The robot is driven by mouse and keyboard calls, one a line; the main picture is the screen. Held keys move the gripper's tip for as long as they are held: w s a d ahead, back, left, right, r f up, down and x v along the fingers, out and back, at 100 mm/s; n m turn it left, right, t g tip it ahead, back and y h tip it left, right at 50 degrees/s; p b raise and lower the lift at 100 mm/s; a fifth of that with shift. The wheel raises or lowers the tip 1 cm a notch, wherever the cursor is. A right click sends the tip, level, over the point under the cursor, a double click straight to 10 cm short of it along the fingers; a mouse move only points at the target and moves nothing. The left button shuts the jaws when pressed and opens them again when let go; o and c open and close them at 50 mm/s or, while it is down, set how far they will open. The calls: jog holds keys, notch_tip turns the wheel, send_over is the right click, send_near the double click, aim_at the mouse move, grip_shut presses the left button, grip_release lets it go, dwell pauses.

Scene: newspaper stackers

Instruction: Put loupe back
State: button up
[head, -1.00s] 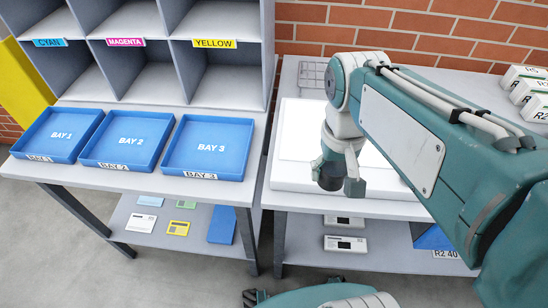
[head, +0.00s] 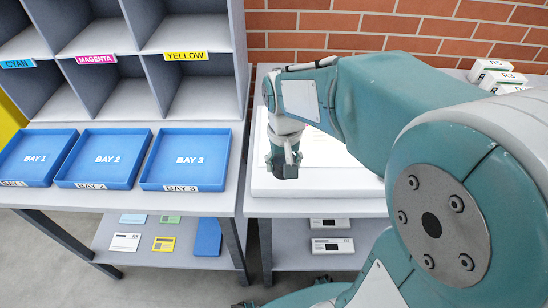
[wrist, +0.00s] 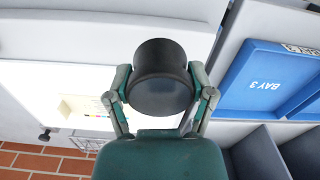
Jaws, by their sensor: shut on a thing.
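A dark, round loupe (wrist: 161,80) sits between the two fingers of my gripper (head: 286,162) in the wrist view. My gripper is shut on its sides. In the head view the dark end of the loupe shows below the gripper, over the left part of the white light table (head: 300,184). I cannot tell whether the loupe touches the surface. The light table's bright panel (wrist: 40,95) also shows in the wrist view, with a pale card (wrist: 85,110) bearing small colour patches. My arm hides much of the table's right side in the head view.
The blue Bay 3 tray (head: 187,160) stands left of the light table, beside Bay 2 (head: 104,158) and Bay 1 (head: 38,157). Grey cubbies (head: 198,92) rise behind them. White boxes (head: 497,75) stand at the back right. A brick wall (head: 400,22) closes the back.

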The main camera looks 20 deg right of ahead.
aim_at(280, 164)
jog(key=w+f, duration=0.2)
jog(key=shift+w+f, duration=0.15)
jog(key=shift+f, duration=0.15)
jog(key=shift+w+f, duration=0.15)
jog(key=shift+f, duration=0.8)
jog(key=shift+w+f, duration=0.1)
jog(key=shift+f, duration=0.8)
jog(key=o, duration=1.2)
